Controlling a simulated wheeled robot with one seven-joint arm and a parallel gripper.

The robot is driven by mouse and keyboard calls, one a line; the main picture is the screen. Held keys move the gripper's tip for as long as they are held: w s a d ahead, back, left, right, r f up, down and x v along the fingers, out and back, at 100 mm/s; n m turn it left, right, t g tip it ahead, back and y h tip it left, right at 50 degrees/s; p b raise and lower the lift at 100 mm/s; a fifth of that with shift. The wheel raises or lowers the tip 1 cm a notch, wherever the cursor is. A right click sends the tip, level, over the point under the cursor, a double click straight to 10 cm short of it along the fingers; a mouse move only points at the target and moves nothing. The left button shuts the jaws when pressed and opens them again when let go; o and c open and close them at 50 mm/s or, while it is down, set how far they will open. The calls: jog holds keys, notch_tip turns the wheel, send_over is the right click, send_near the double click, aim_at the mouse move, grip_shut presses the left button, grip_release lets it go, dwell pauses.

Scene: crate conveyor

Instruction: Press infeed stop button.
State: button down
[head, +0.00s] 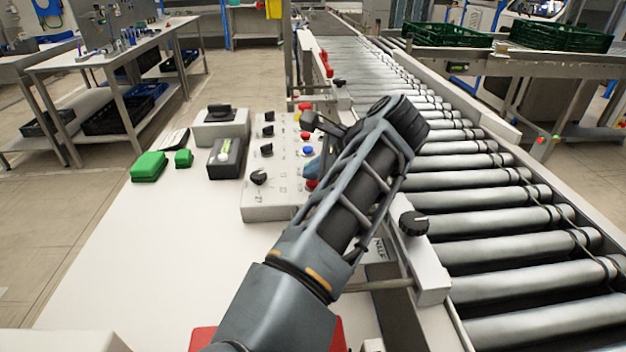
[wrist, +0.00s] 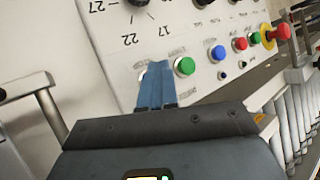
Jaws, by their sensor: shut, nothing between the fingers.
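The control box (head: 268,205) stands on the white table beside the conveyor, with black knobs on its left and a row of coloured buttons on its right. In the wrist view a green button (wrist: 185,66) is just right of my fingertips, then a blue button (wrist: 218,53) and a red button (wrist: 240,44). Another red button (head: 311,184) shows partly beside my arm in the head view. The labels are too small to read, so I cannot tell which is infeed stop. My gripper (wrist: 156,68) is shut and empty, its blue fingers over the panel, hiding part of it; contact is unclear.
A red-and-yellow mushroom button (wrist: 275,33) is at the row's far end. The roller conveyor (head: 500,210) runs along the right. A black knob (head: 413,223) stands on its near rail. Green blocks (head: 149,166) and a dark box (head: 226,158) lie left of the panel.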

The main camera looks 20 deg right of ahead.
jog(key=shift+s+d+f, duration=0.15)
jog(key=shift+s+f, duration=0.1)
jog(key=shift+f, duration=0.3)
jog(key=shift+r+p, duration=0.7)
jog(key=shift+w+r, duration=0.1)
jog(key=shift+r, duration=0.1)
notch_tip(320, 180, up, 5)
jog(key=p, duration=0.4)
jog(key=shift+r, duration=0.1)
dwell(0.5)
